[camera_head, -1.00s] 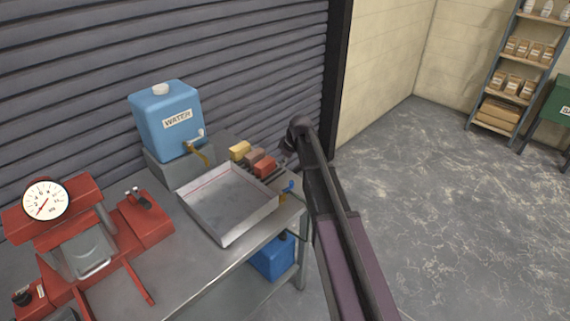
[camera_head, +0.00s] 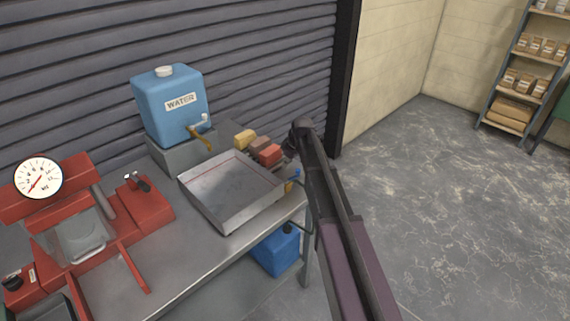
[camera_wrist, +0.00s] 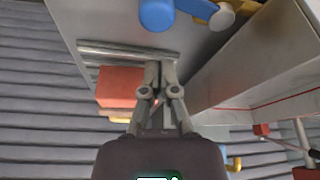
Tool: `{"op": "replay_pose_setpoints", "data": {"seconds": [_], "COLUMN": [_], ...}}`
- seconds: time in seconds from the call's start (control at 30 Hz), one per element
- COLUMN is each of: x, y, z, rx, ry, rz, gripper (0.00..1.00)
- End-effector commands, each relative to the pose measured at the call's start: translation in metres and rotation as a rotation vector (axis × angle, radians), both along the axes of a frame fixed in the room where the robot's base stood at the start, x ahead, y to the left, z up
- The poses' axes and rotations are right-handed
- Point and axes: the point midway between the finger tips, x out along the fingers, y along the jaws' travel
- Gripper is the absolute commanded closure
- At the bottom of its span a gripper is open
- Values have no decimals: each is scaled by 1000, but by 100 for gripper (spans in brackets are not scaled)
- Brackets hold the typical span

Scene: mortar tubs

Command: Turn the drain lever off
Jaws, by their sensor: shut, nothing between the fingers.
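The drain lever (camera_head: 297,174) is a small blue handle by the right corner of the metal tray (camera_head: 232,221), above a yellow fitting (camera_head: 290,187). My arm partly covers it in the head view. In the wrist view the blue lever (camera_wrist: 157,13) is at the top edge, partly cut off, with a grey metal piece and yellow fitting beside it. My gripper (camera_wrist: 159,68) is shut and empty. In that picture its tips lie below the lever, apart from it, between a red block (camera_wrist: 119,87) and the tray wall (camera_wrist: 255,65).
A blue water container (camera_head: 170,108) with a tap stands behind the tray. Yellow, brown and red blocks (camera_head: 268,155) sit on a rack beside the tray. A red press with a gauge (camera_head: 38,178) stands left. A blue bin (camera_head: 275,250) is below. Open floor lies right.

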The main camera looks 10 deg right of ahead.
Motion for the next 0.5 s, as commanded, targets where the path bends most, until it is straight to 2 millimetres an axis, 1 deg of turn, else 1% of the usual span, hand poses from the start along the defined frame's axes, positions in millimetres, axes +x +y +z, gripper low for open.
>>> {"op": "replay_pose_setpoints", "data": {"seconds": [0.03, 0.2, 0.5], "x": [-7, -16, -20], "y": [-7, -19, -24], "z": [1, 0, 0], "rx": [0, 0, 0], "ry": [1, 0, 0], "rz": [-2, -1, 1], "gripper": [100, 100, 100]}}
